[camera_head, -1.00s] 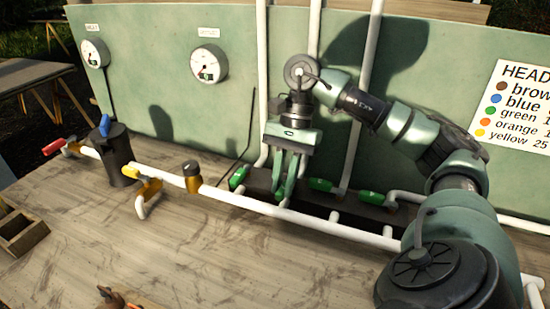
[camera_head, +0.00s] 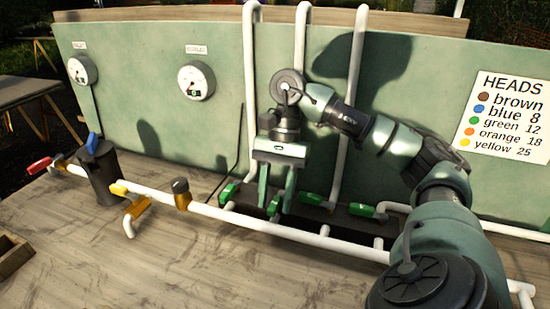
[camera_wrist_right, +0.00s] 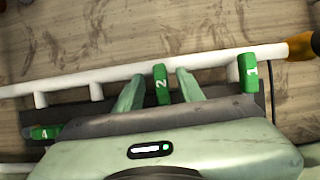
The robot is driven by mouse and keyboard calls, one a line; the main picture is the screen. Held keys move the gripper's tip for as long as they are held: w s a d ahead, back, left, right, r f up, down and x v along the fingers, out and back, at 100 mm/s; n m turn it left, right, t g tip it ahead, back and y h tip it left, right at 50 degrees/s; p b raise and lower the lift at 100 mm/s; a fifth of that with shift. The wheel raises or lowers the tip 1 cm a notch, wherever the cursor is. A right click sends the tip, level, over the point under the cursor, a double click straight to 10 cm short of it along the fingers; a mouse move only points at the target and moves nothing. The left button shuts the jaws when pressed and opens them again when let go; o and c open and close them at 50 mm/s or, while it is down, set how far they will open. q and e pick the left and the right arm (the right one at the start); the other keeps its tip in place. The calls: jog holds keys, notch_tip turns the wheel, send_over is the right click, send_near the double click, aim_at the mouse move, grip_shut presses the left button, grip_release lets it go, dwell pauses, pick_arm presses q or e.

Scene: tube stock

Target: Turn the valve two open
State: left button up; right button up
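The green handle marked 2 (camera_wrist_right: 160,84) lies between the spread fingers of my right gripper (camera_wrist_right: 158,90), with a gap on each side. It points across the long white pipe, like the green handle marked 1 (camera_wrist_right: 248,73) beside it. The handle marked 4 (camera_wrist_right: 45,132) lies along the pipe's direction. In the head view my right gripper (camera_head: 276,200) points down over the valve row, and valve two's handle (camera_head: 273,205) is partly hidden between its fingers. Another green handle (camera_head: 311,198) sits just right of the gripper. My left gripper is out of view.
The white pipe (camera_head: 260,222) runs in front of the valves. A black canister (camera_head: 99,175), yellow handle (camera_head: 138,208) and red handle (camera_head: 39,165) stand left. The green panel (camera_head: 200,130) behind carries a gauge (camera_head: 196,80) and the heads sign (camera_head: 515,118).

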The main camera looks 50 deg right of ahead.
aim_at(278, 195)
jog(key=shift+w+d+r, duration=0.1)
jog(key=shift+r, duration=0.35)
jog(key=p+v, duration=0.3)
jog(key=v, duration=0.3)
jog(key=shift+d+r+p, duration=0.25)
jog(key=shift+r+p, duration=0.05)
jog(key=shift+r, duration=0.05)
